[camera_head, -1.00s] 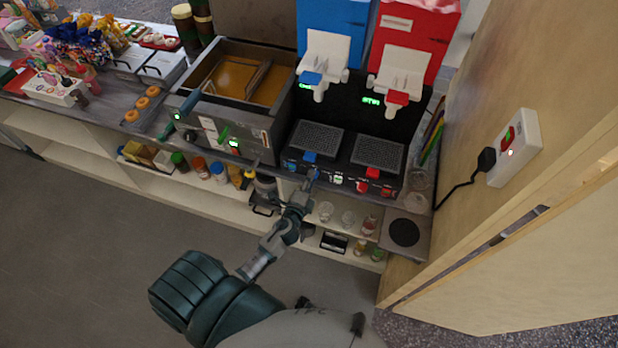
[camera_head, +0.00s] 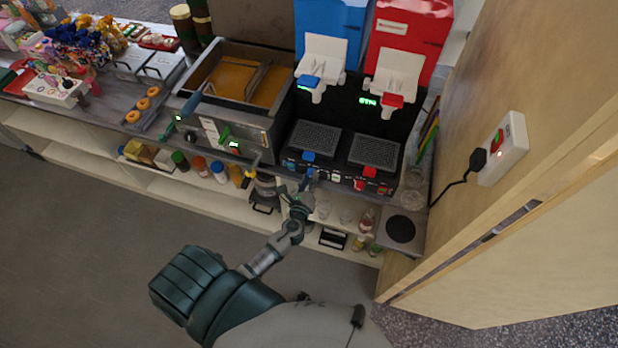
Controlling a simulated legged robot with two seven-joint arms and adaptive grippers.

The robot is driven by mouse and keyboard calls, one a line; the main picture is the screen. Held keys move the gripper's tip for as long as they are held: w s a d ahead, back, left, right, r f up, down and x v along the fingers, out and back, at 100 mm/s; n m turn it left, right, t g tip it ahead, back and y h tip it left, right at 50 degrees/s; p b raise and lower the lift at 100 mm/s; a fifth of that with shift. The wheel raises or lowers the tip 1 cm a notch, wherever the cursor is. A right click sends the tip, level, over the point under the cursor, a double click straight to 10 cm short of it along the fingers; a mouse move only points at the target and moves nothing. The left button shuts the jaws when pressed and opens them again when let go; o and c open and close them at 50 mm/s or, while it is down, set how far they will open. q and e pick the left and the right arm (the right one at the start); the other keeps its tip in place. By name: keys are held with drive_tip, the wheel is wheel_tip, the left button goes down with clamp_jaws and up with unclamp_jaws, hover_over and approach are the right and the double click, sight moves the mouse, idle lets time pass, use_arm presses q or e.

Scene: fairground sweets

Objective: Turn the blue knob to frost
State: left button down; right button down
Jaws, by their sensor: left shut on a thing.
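The slush machine has a blue tank (camera_head: 322,22) on its left and a red tank (camera_head: 412,30) on its right, above a black base. The blue knob (camera_head: 311,173) is on the front panel of the base, below the blue tab (camera_head: 308,156), and is largely covered by my gripper. My left gripper (camera_head: 307,180) reaches up to it from below and is shut on it. The fingertips are small here, and the knob's pointer and the frost mark cannot be read. My right gripper is not in view.
A red knob (camera_head: 359,185) sits to the right on the same panel. A fryer (camera_head: 230,110) with a green-handled control stands to the left. Shelves with jars and glasses lie below the counter. A wooden wall with a socket box (camera_head: 503,149) is on the right.

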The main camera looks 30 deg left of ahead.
use_arm(q)
drive_tip(key=shift+s+d+f+m, duration=0.15)
drive_tip(key=shift+f+m, duration=0.25)
drive_tip(key=c, duration=1)
unclamp_jaws()
drive_tip(key=shift+o, duration=1.2)
drive_tip(key=shift+r, duration=0.15)
drive_tip(key=v, duration=1.1)
drive_tip(key=shift+s, duration=0.35)
